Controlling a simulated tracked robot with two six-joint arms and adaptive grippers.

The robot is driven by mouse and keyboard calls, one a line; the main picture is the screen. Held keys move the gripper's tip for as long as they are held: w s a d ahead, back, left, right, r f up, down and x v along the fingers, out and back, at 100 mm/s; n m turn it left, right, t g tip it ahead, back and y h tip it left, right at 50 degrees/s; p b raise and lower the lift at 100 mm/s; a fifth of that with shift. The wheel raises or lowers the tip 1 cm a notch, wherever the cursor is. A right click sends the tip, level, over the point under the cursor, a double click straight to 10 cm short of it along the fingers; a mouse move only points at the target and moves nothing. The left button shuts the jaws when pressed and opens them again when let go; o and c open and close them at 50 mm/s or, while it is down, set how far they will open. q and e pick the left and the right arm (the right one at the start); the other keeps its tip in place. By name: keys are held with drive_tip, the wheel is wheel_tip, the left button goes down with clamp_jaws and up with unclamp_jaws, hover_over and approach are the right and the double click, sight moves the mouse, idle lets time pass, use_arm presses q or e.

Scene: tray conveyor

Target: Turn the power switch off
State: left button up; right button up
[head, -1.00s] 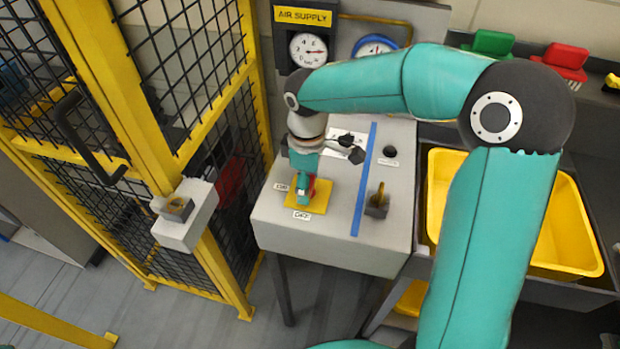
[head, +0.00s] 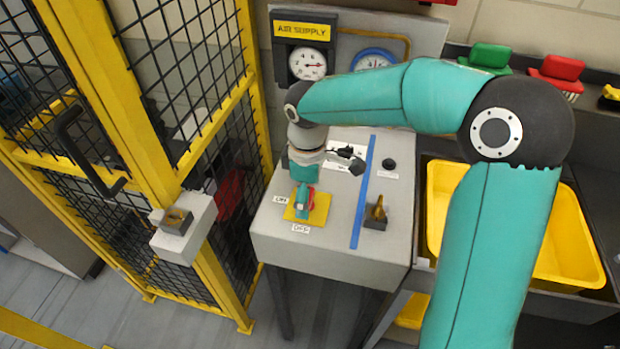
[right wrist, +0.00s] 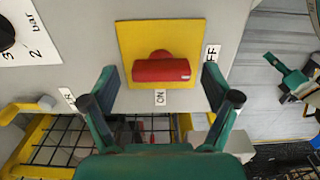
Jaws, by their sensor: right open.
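The power switch is a red bar handle (right wrist: 162,71) on a square yellow plate (right wrist: 128,38). In the right wrist view the handle lies crosswise, its marked end towards the OFF label (right wrist: 212,60) on the right; the ON label (right wrist: 160,97) is below the plate. In the head view the yellow plate (head: 320,208) sits on the grey console, ON at its left and OFF at its front. My right gripper (right wrist: 162,102) is open, its fingers apart on either side of the handle's line and not visibly touching it. In the head view it partly hides the handle. My left gripper is out of view.
A key-like brass part (head: 376,213) in a dark holder stands right of the blue strip (head: 364,190) on the console. An air gauge (head: 308,63) is behind. A yellow mesh fence (head: 110,90) stands left; a yellow bin (head: 440,205) is right.

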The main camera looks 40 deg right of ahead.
wheel_tip(320, 180, up, 12)
drive_tip(key=shift+f, duration=0.2)
idle(0.6)
